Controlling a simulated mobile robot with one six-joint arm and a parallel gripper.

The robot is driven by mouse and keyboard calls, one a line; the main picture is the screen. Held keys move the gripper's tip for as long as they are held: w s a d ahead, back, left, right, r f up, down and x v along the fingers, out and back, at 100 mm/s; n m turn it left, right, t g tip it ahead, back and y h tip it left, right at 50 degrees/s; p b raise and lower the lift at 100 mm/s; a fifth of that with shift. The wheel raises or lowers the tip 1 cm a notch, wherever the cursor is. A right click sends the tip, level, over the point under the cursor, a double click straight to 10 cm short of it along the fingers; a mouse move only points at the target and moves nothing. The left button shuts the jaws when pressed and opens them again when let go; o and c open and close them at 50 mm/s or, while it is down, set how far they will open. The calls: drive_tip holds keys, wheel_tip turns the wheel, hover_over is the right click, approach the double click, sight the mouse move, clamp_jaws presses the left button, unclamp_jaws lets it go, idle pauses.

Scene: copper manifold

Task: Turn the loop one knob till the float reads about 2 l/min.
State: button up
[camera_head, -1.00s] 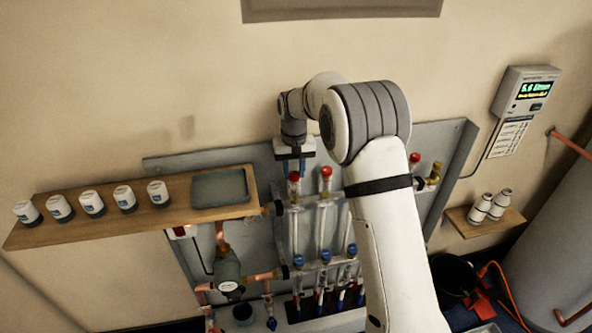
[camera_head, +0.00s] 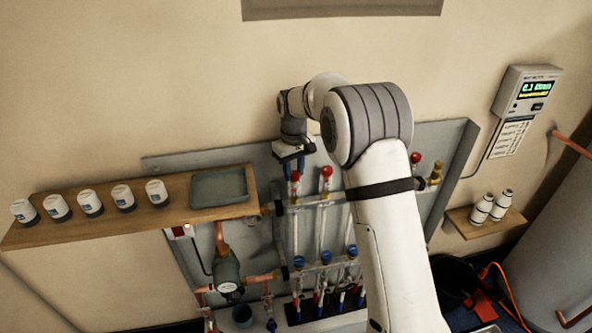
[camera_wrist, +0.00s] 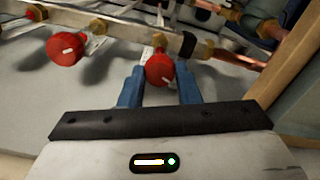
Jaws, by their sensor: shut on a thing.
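The leftmost red knob (camera_head: 295,177), on top of the first clear flow tube (camera_head: 296,232), is between the blue fingers of my gripper (camera_head: 294,168). In the wrist view my gripper (camera_wrist: 160,76) is shut on this red knob (camera_wrist: 160,69), with a finger on each side; a white mark shows on its face. The float and scale in the tube are too small to read. The wall display (camera_head: 537,88) shows green digits, perhaps 6.1, though the first digit is unclear.
Other red knobs (camera_head: 326,172) stand to the right, one close beside my gripper. A wooden shelf (camera_head: 100,219) with several white jars and a grey tray (camera_head: 219,203) is at the left. Copper pipes and a pump (camera_head: 227,272) sit below. My arm hides part of the manifold.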

sight(295, 173)
drive_tip(key=o, duration=0.9)
drive_tip(key=shift+d, duration=0.1)
drive_tip(key=shift+o, duration=0.3)
drive_tip(key=shift+r, duration=0.1)
wheel_tip(295, 173, up, 8)
drive_tip(key=shift+f+b, duration=0.2)
drive_tip(key=shift+b, duration=0.4)
